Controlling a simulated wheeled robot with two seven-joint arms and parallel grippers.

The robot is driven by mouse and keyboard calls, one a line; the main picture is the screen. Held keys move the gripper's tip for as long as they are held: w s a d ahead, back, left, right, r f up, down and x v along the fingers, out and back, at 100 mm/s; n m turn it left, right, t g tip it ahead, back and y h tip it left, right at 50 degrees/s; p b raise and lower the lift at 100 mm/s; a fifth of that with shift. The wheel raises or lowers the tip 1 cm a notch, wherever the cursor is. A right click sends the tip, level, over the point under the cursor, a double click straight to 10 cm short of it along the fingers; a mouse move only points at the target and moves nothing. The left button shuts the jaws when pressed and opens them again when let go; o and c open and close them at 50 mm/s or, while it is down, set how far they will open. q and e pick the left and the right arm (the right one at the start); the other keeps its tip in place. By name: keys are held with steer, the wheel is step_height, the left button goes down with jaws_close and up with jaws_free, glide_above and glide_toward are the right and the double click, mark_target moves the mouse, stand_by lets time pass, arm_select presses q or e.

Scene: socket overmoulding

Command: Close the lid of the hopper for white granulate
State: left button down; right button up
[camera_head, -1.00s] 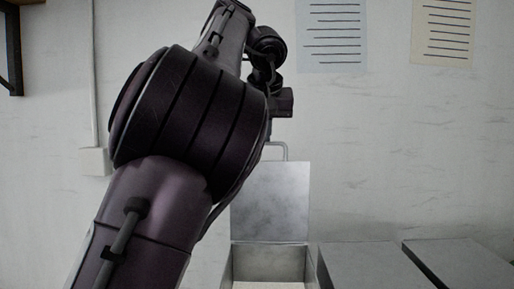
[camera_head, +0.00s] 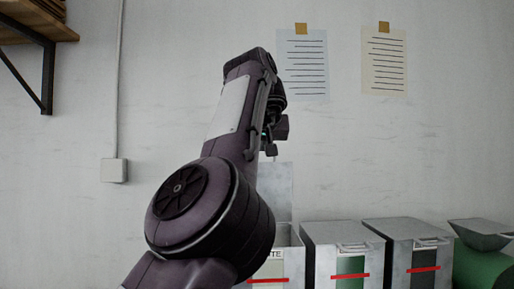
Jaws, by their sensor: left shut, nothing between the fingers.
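The hopper for white granulate (camera_head: 291,268) stands low in the middle, its label partly covered so that only "TE" shows. Its grey lid (camera_head: 277,185) is open and stands upright at the back, against the wall side. My left arm comes up in front and hides the left part of the hopper and lid. My left gripper (camera_head: 270,150) is at the arm's far end, small and dark, shut and empty, around the height of the lid's top edge. I cannot tell whether it touches the lid. My right gripper is not in view.
Two hoppers with shut lids stand to the right, one with a green window (camera_head: 350,268) and one with a dark window (camera_head: 424,258). A green machine with a metal funnel (camera_head: 481,232) is at the far right. A shelf (camera_head: 30,25) and papers are on the wall.

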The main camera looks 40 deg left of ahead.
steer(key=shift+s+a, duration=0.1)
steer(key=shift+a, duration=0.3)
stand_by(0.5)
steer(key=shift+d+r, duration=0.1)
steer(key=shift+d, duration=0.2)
